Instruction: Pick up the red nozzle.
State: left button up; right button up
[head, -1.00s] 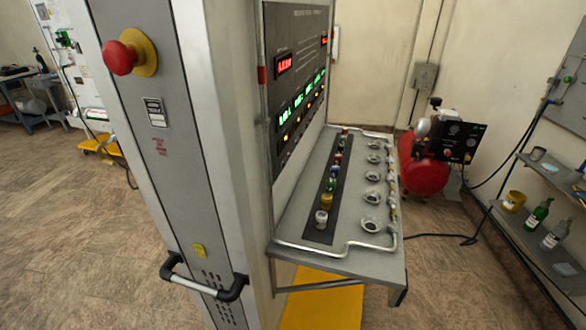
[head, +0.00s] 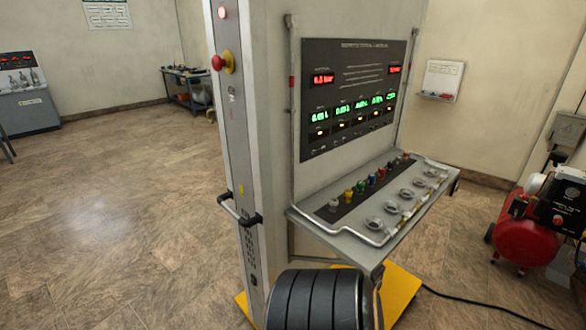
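A row of small coloured nozzles stands upright on a black strip on the grey shelf (head: 318,217) of the trainer cabinet. The red nozzle (head: 381,174) appears towards the far end of the row, beyond the white, yellow, green and blue ones. It is very small in the head view. Neither gripper shows. A dark ribbed part of my own arm is at the bottom middle, below the shelf.
Empty round sockets (head: 391,207) line the shelf beside the nozzles, inside a metal rail. A display panel (head: 350,60) rises behind. A red compressor (head: 521,230) stands at the right with a black cable on the floor. Open floor (head: 110,220) lies left.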

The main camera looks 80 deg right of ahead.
aim_at(381, 171)
jog(key=k+l+u, duration=0.2)
jog(key=k+u, duration=0.2)
jog(key=k+l+u, duration=0.1)
jog(key=k+u, duration=0.3)
jog(key=k+j+u, duration=0.1)
jog(key=k+u, duration=0.3)
jog(key=k+l+z, duration=0.2)
jog(key=k+z, duration=0.15)
jog(key=k+l+z, duration=0.7)
